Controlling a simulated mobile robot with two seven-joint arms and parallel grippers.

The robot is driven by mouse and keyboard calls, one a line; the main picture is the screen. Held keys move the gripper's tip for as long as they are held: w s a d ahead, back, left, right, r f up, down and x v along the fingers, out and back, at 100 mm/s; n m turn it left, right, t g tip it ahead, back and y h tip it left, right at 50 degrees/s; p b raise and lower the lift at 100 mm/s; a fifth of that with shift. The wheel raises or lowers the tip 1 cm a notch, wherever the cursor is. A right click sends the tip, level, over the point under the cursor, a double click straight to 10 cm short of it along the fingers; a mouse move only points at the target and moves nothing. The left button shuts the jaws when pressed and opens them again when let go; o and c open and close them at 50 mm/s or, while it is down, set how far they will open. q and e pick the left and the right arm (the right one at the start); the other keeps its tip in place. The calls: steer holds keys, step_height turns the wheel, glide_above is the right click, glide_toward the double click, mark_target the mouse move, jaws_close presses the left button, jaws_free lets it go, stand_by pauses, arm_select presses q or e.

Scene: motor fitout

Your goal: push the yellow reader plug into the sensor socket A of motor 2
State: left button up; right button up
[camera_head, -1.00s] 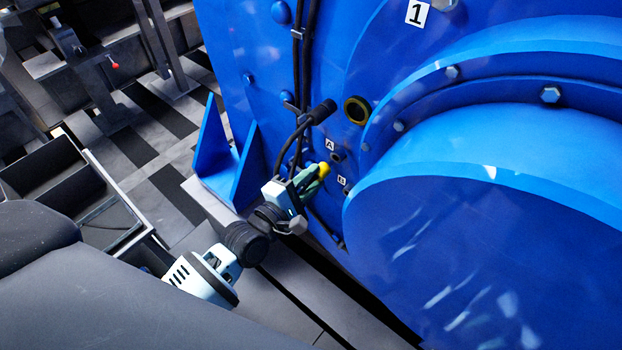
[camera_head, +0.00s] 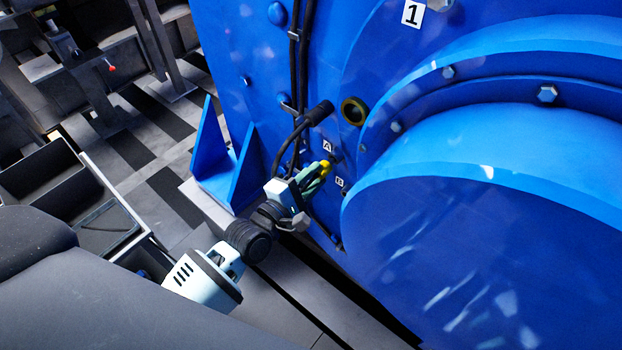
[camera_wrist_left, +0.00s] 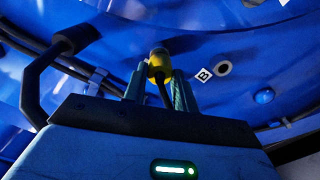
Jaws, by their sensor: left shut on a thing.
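My left gripper (camera_head: 315,180) is shut on the yellow reader plug (camera_head: 325,165), which points at the face of the blue motor (camera_head: 400,255). In the left wrist view the yellow plug (camera_wrist_left: 159,68) stands up between the fingertips (camera_wrist_left: 158,90), its grey round end towards the blue face. Label A (camera_head: 327,147) and its socket (camera_head: 336,158) are right by the plug tip; I cannot tell if they touch. In the wrist view socket A is not visible, perhaps behind the plug. Label B (camera_wrist_left: 203,75) and its socket (camera_wrist_left: 223,68) are clear to the right.
The plate on the motor reads 1 (camera_head: 412,14). A black cable with a thick black connector (camera_head: 320,111) hangs above the gripper, left of a brass-ringed port (camera_head: 354,111). A blue bracket (camera_head: 222,165) and a dark open bin (camera_head: 110,228) stand to the left.

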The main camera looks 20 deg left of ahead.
arm_select(q)
steer(key=shift+w+d, duration=0.15)
steer(key=shift+w, duration=0.2)
steer(key=shift+w+d, duration=0.2)
steer(key=shift+w, duration=0.35)
steer(key=o, duration=1)
steer(key=v, duration=0.8)
